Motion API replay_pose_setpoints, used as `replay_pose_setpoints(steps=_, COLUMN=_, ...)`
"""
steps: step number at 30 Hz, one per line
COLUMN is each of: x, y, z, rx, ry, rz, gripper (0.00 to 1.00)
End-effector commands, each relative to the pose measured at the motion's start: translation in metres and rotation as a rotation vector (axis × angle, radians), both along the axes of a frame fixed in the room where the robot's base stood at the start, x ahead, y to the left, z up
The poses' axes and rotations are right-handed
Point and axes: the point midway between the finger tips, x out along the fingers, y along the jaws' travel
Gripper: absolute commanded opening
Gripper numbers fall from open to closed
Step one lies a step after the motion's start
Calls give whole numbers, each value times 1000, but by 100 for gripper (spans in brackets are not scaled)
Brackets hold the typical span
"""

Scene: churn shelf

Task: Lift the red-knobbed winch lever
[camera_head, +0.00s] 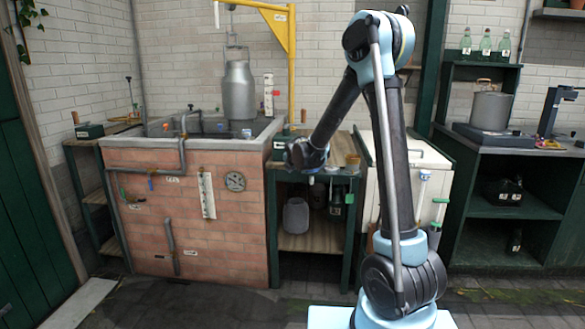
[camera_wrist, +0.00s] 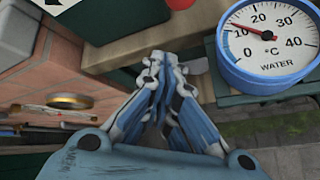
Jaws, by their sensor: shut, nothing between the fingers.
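My gripper (camera_wrist: 160,62) is shut and empty in the wrist view, its fingertips close to the edge of a wooden board (camera_wrist: 140,48). In the head view the end of my arm is in front of the wooden-topped bench right of the brick tank, and the fingers cannot be made out. A small red-topped piece (camera_head: 75,117) stands by a dark green box at the far left; I cannot tell whether it is the winch lever. No red-knobbed lever shows clearly in either view.
A dial marked WATER (camera_wrist: 266,45) is close right of my fingers. A brick tank (camera_head: 150,210) stands left, with a metal churn (camera_head: 238,92) hanging above from a yellow crane (camera_head: 291,60). A white chest (camera_head: 408,155) is right of the bench. The paved floor in front is open.

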Motion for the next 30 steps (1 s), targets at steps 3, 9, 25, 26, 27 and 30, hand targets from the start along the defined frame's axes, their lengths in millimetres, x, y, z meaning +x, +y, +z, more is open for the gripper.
replay_pose_setpoints(steps=3, x=9, y=2, z=-7, rx=0, ry=0, rz=0, gripper=0)
replay_pose_setpoints(steps=9, x=16, y=-11, z=7, rx=0, ry=0, rz=-2, gripper=0)
replay_pose_setpoints(steps=25, x=22, y=-22, z=22, rx=0, ry=0, rz=0, gripper=0)
replay_pose_setpoints(steps=26, x=22, y=-22, z=22, rx=0, ry=0, rz=0, gripper=0)
replay_pose_setpoints(steps=27, x=22, y=-22, z=22, rx=0, ry=0, rz=0, gripper=0)
replay_pose_setpoints(steps=30, x=21, y=-20, z=23, rx=0, ry=1, rz=2, gripper=0)
